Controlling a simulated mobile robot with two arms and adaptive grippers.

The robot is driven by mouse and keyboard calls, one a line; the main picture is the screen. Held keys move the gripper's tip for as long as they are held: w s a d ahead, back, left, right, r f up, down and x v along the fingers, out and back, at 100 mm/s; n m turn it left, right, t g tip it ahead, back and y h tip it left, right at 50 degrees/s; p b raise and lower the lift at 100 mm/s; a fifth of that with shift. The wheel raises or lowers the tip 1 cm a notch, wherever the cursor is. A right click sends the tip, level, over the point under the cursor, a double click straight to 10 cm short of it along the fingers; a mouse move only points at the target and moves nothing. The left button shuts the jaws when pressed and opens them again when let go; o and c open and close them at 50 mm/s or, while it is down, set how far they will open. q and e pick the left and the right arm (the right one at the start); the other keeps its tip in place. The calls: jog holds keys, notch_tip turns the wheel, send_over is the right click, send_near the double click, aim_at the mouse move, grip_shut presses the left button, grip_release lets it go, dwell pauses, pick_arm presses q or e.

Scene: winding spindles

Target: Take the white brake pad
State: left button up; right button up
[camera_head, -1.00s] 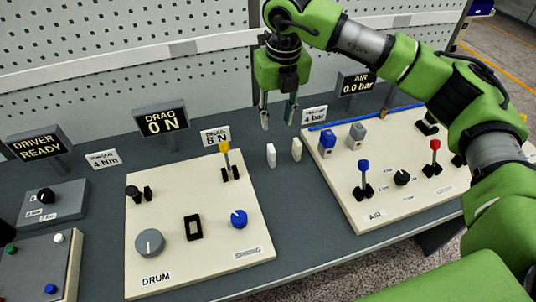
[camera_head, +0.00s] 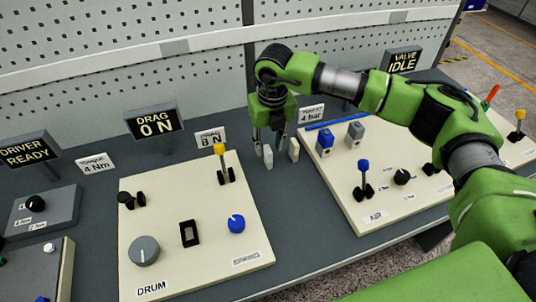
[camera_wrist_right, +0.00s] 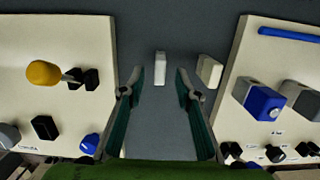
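The white brake pad (camera_head: 268,157) stands upright on the grey bench between the two cream panels. In the right wrist view the white pad (camera_wrist_right: 160,68) lies centrally ahead of the gap between the fingers. A cream pad (camera_head: 294,150) stands to its right, and it also shows in the right wrist view (camera_wrist_right: 209,71), outside the right finger. My right gripper (camera_head: 268,143) points down over the white pad. It is open and empty, with fingertips apart in the right wrist view (camera_wrist_right: 160,80). My left gripper is not in view.
The drum panel (camera_head: 205,270) with its yellow-topped lever (camera_head: 219,149) is left of the pads. The air panel (camera_head: 400,212), with a blue block (camera_head: 324,142) and grey block (camera_head: 355,131), is to the right. Bare bench (camera_head: 295,210) lies in front of the pads.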

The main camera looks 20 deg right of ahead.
aim_at(268, 149)
jog(key=f, duration=0.1)
jog(key=f+p, duration=0.1)
jog(key=f, duration=0.1)
jog(key=shift+w+f, duration=0.4)
jog(key=shift+f, duration=0.3)
grip_shut()
jog(key=shift+r, duration=0.1)
